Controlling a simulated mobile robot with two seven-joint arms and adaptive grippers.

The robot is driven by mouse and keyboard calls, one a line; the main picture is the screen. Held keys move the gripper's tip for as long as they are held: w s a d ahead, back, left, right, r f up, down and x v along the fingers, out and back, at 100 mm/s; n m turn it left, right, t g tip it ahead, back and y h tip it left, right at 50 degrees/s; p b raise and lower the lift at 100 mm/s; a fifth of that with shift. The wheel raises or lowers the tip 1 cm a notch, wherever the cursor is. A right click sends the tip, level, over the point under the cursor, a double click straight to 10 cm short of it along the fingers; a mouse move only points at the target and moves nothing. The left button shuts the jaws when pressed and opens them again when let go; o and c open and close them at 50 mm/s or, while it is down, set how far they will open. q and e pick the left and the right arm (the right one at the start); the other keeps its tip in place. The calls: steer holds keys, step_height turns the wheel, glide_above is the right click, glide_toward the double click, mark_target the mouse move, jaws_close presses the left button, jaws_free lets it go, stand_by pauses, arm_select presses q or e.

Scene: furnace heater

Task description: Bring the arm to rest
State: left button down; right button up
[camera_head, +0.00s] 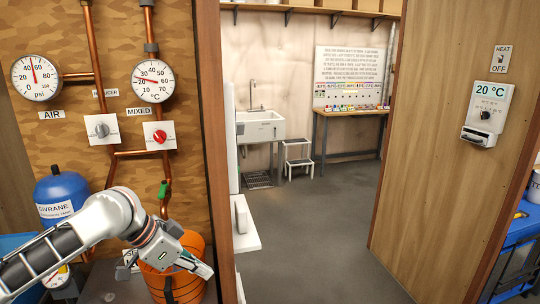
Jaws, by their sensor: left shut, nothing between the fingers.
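My left arm comes in from the lower left, with its white elbow raised in front of the blue tank. My left gripper (195,264) is shut and empty. It points down and to the right, in front of the orange bucket (187,290) and near the door frame. It covers part of the bucket's rim. My right gripper is not in view.
A blue tank (62,196), copper pipes, two gauges and two knobs are on the wooden wall at left. A doorway opens onto clear grey floor (320,230), with a sink (260,128) and workbench (349,114) behind. A thermostat (488,113) hangs on the right wall.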

arm_select(q)
steer(key=s+d+f+n+t+h, duration=0.1)
steer(key=s+d+f+n+t, duration=0.15)
steer(key=f, duration=0.75)
steer(key=s+d+f+n+t, duration=0.2)
steer(key=d+f+t, duration=0.1)
steer(key=f, duration=0.7)
steer(key=s+a+f+n+y, duration=0.1)
steer(key=s+a+f+y, duration=0.1)
steer(key=s+a+f, duration=0.4)
steer(key=s+a+f+n+t+y, duration=0.1)
steer(key=s+a+f, duration=0.5)
steer(key=s, duration=0.7)
step_height(320, 180, down, 3)
steer(key=shift+s+r+n+y, duration=0.2)
steer(key=shift+n+y, duration=0.25)
steer(key=shift+y, duration=0.65)
